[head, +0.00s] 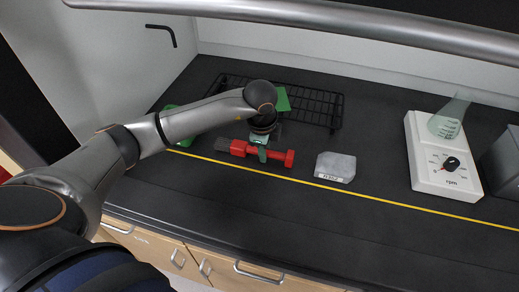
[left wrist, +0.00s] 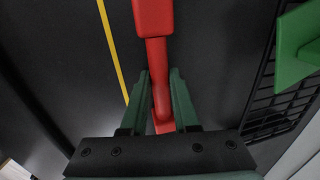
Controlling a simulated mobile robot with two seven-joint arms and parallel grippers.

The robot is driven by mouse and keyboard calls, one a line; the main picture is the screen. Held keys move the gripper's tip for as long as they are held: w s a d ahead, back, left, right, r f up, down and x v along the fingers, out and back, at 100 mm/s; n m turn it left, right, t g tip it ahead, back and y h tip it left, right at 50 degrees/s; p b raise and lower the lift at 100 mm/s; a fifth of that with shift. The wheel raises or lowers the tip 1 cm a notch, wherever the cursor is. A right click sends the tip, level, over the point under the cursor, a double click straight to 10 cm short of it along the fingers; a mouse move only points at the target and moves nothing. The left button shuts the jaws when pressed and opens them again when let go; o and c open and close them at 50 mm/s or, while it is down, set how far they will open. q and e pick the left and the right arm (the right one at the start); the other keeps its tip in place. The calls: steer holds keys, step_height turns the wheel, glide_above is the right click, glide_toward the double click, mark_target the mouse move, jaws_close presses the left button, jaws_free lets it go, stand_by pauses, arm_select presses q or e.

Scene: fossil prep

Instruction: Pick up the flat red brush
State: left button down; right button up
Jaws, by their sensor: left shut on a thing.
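The flat red brush (head: 239,148) lies lengthwise left to right near the yellow line, with a dark grey end at its left and a blocky red end at its right. My left gripper (head: 263,154) is above it, its green fingers around the narrow middle of the handle. In the left wrist view the red handle (left wrist: 154,60) runs between the two green fingers (left wrist: 161,82), which are shut on it. I cannot tell whether the brush touches the bench. My right gripper is not in view.
A black wire rack (head: 315,106) with a green piece (head: 282,99) stands behind. A grey labelled block (head: 335,168) sits right of the brush. Farther right is a white rpm device (head: 425,165) with a glass flask (head: 449,119). The front bench strip is clear.

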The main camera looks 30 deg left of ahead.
arm_select(q)
steer(key=shift+r, duration=0.6)
steer(key=s+d+r, duration=0.2)
steer(key=s+r, duration=0.9)
steer(key=s, duration=0.2)
steer(key=shift+s+d+r+b, duration=0.35)
steer(key=shift+r+b, duration=0.05)
